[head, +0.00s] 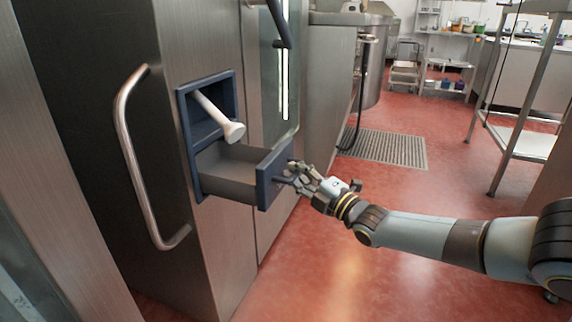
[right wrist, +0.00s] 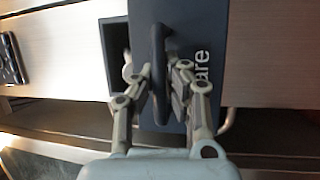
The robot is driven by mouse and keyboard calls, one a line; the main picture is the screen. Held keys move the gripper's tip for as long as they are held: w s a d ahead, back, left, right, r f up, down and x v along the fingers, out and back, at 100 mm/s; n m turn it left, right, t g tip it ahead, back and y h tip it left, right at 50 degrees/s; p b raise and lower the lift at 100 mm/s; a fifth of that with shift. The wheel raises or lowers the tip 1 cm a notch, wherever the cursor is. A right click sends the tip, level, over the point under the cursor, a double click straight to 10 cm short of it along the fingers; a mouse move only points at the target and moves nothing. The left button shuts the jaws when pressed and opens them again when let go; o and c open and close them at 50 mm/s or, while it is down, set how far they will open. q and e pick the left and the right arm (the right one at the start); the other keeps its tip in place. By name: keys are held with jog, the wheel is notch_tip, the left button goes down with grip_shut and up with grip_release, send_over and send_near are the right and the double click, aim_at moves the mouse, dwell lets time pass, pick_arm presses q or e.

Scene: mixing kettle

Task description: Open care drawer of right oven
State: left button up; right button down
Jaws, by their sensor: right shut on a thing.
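The care drawer (head: 226,176) of the oven (head: 190,60) stands pulled out of its blue-framed opening in the head view. Its dark blue front panel (head: 266,186) faces right, and the drawer's inside looks empty. In the right wrist view the front panel (right wrist: 208,22) bears letters ending in "are". A dark bar handle (right wrist: 159,70) stands out from it. My right gripper (head: 292,176) is at this handle. In the right wrist view the fingers of my right gripper (right wrist: 160,85) are closed around the bar. My left gripper is not in view.
A white cylindrical piece (head: 219,117) sticks out of the compartment above the drawer. A long curved metal handle (head: 130,150) is on the left. A floor grate (head: 385,148) lies behind. A metal rack table (head: 520,140) stands at the right. The red floor (head: 340,270) in front is clear.

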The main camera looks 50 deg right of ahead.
jog(key=shift+s+d, duration=0.15)
jog(key=shift+s, duration=0.15)
jog(key=c, duration=1.3)
grip_release()
jog(key=shift+c, duration=0.2)
jog(key=s+f, duration=0.2)
jog(key=s, duration=0.9)
jog(key=shift+s, duration=0.4)
